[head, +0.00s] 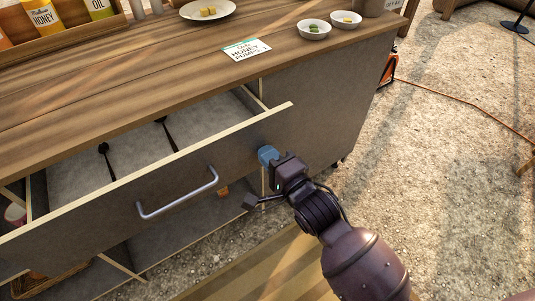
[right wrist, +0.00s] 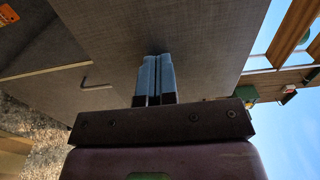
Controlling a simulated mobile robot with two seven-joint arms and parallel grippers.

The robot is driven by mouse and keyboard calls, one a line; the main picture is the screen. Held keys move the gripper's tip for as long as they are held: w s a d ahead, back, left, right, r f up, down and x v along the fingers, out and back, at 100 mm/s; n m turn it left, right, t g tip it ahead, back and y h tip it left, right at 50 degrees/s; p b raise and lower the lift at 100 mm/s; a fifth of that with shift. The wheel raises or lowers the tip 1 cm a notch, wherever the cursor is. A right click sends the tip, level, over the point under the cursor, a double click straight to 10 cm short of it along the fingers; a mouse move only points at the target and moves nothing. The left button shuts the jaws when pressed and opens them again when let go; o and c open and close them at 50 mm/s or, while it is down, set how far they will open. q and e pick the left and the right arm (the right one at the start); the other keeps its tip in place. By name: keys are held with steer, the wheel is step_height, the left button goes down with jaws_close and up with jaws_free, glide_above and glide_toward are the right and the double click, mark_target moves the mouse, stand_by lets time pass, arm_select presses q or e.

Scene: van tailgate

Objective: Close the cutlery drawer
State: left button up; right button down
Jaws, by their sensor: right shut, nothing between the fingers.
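The cutlery drawer (head: 125,197) is pulled out from the grey counter (head: 320,100), with a silver bar handle (head: 180,196) on its front. Two dark utensils lie inside it. My right gripper (head: 268,155) is shut and empty, its blue fingertips at the right end of the drawer front; I cannot tell whether they touch it. In the right wrist view the shut blue fingers (right wrist: 155,78) point at a grey panel (right wrist: 190,30), and the handle (right wrist: 95,86) shows at left. My left gripper is not in view.
Below the drawer is an open shelf with a basket (head: 50,283). Gravel ground at right is mostly free, crossed by an orange cable (head: 450,98).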

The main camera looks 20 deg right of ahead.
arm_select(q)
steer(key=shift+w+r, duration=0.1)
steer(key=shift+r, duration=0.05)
arm_select(e)
steer(key=x, duration=1.3)
steer(key=shift+p, duration=0.4)
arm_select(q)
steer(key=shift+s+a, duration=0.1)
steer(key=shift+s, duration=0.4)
arm_select(e)
steer(key=shift+w+r, duration=0.1)
steer(key=shift+r, duration=0.05)
steer(key=shift+r, duration=0.15)
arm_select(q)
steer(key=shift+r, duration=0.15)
